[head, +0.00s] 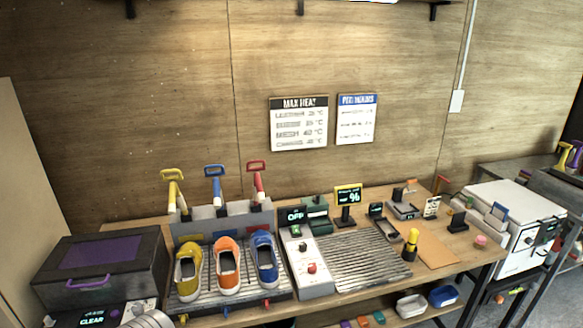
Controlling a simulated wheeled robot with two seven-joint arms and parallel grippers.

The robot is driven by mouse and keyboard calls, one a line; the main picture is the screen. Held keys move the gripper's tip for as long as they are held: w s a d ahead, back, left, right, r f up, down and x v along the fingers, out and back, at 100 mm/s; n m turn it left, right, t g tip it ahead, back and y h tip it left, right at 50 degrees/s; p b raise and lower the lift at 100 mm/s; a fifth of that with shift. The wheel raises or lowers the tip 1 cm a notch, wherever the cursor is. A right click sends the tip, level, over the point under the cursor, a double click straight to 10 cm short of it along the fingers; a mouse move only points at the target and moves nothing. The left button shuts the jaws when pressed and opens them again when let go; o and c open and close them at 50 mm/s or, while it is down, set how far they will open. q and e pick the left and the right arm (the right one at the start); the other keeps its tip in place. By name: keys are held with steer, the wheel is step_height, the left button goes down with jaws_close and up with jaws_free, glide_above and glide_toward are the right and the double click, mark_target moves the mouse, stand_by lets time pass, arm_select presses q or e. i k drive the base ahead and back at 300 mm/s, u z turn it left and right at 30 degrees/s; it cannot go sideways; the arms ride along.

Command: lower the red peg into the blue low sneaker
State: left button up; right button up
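The red peg (258,184) stands raised at the back of the drying rack, behind the blue sneaker, with its loop handle on top. Its lower end is hidden behind the grey rack panel. The blue low sneaker (265,259) sits on the slatted rack at the right of a row of three, its opening facing up. The peg is above and behind the shoe, and no part of it shows inside the opening. Neither of my grippers is in view.
A yellow sneaker (188,270) and an orange sneaker (227,265) stand left of the blue one. A yellow peg (174,190) and a blue peg (215,184) rise behind them. A control box (304,262) reading OFF borders the rack. A dark box (103,265) stands left.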

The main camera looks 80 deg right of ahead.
mark_target(259, 197)
steer(key=z, duration=1.35)
